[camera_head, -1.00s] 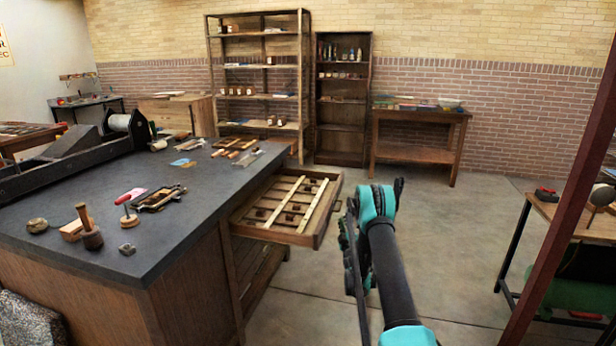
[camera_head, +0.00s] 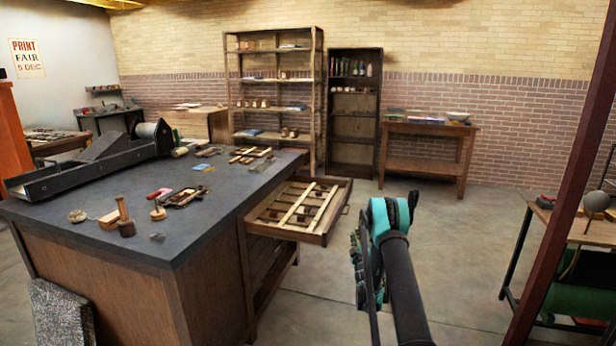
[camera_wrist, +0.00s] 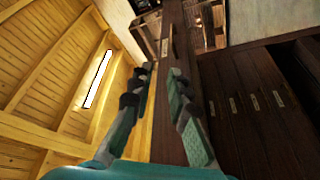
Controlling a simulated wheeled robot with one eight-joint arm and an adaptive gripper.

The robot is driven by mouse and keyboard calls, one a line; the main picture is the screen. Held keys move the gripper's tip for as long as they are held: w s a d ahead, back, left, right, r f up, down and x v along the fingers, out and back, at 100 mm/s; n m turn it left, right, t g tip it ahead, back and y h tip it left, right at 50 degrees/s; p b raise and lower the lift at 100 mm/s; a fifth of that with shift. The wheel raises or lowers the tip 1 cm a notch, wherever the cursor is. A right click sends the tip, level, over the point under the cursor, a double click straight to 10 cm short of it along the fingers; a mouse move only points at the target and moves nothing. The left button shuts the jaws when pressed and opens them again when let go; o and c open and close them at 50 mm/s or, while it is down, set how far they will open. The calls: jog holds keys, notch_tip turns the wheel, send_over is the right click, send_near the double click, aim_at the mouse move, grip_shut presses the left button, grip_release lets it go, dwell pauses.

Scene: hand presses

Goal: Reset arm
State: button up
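My gripper (camera_wrist: 159,80) shows in the wrist view with its two teal and dark fingers apart. The gap between the fingers is empty. In the head view my teal and black arm (camera_head: 400,275) rises from the lower edge, right of the dark-topped counter (camera_head: 228,212). An open wooden drawer (camera_head: 325,238) sticks out of the counter's right side, left of my arm. It holds light wooden strips. My arm appears apart from the drawer in the picture. The fingers are hard to make out in the head view.
Tools lie on the counter, including a wooden mallet (camera_head: 126,228) and a red-handled tool (camera_head: 158,210). Shelves (camera_head: 323,85) and a side table (camera_head: 428,128) stand by the brick wall. A dark red post (camera_head: 562,210) and a bench are at right. Open floor lies behind my arm.

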jog(key=s+d+r+m+g+h, duration=0.2)
jog(key=s+r+m+g, duration=0.25)
jog(key=r, duration=0.65)
jog(key=s+r+m+g, duration=0.3)
jog(key=s+r, duration=0.2)
jog(key=s, duration=0.7)
jog(key=s+a+f+m+g, duration=0.1)
jog(key=s+g, duration=0.1)
jog(key=s, duration=1.2)
jog(key=s+a+f+m+g+y, duration=0.1)
jog(key=s+a+f+m+g, duration=0.1)
jog(key=s, duration=1.2)
jog(key=s+a+f+m+g, duration=0.1)
jog(key=s+g, duration=0.3)
jog(key=s, duration=1)
jog(key=shift+s+a+f+y, duration=0.35)
jog(key=shift+a+f, duration=0.1)
jog(key=shift+f, duration=0.25)
jog(key=shift+g, duration=0.25)
